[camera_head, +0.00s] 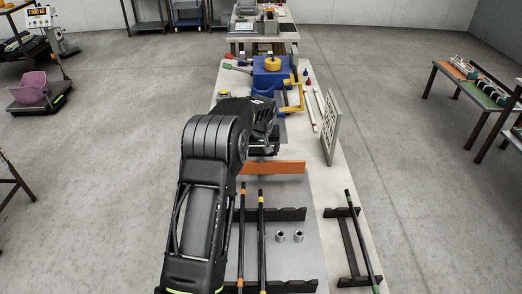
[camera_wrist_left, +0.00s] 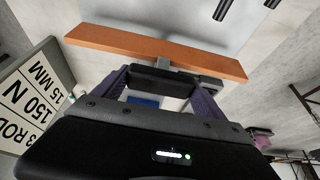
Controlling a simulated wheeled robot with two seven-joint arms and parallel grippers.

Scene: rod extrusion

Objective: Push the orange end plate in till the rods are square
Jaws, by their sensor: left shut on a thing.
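The orange end plate (camera_head: 273,167) stands across the far end of the near rack, and its long face also shows in the wrist view (camera_wrist_left: 155,48). A grey post joins it to a dark block (camera_wrist_left: 163,78). My left gripper (camera_head: 262,146) is shut on that block, between its purple fingers (camera_wrist_left: 163,88). Two black rods, one orange-banded (camera_head: 242,235) and one yellow-banded (camera_head: 262,238), lie in the notched rack (camera_head: 290,214). The yellow-banded rod's far end sits slightly nearer me. A gap shows between plate and rod ends. My right gripper is out of view.
A green-banded rod (camera_head: 362,240) lies on a smaller rack (camera_head: 347,247) at right. A sign board (camera_head: 330,128) stands at the table's right edge. A blue machine (camera_head: 272,72) and yellow-handled part (camera_head: 293,102) are beyond.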

